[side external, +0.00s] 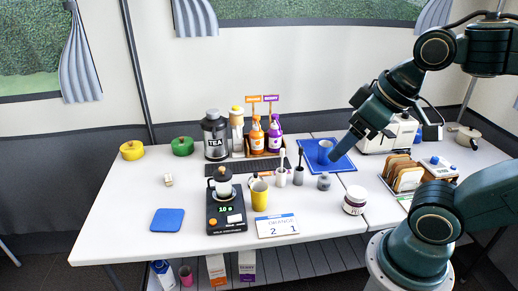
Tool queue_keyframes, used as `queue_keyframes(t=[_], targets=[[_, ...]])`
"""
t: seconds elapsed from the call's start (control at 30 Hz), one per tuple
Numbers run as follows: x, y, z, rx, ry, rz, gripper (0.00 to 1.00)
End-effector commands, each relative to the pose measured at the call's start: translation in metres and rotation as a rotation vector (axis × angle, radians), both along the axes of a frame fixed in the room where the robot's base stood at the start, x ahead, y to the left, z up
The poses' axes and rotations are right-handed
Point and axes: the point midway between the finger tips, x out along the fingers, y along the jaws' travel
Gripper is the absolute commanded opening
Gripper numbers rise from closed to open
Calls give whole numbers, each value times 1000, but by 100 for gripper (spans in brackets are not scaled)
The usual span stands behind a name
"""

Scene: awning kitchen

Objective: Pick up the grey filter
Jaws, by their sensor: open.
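A small grey round piece (323,182), which looks like the grey filter, stands on the white table right of centre, in front of the blue tray. It is too small to make out in detail. My gripper (337,157) is open and points down and to the left, with its fingertips in front of the blue tray. In the picture the fingertips are above the grey piece and apart from it. The gap between the fingers is hard to see from this side.
A blue cup (324,151) stands on the blue tray (344,165). The table's left front is mostly clear.

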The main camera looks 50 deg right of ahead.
Motion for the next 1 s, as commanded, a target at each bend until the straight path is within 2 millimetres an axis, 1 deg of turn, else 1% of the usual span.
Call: queue_keyframes(t=[0.17, 0.23, 0.47, 0.77, 1.0], targets=[[10, -6, -1, 12, 16, -55, 70], [17, -10, -2, 21, 27, -96, 70], [50, -35, -9, 62, 75, -285, 70], [93, -81, -33, 119, 133, -569, 70], [119, -125, -62, 160, 174, -795, 70]])
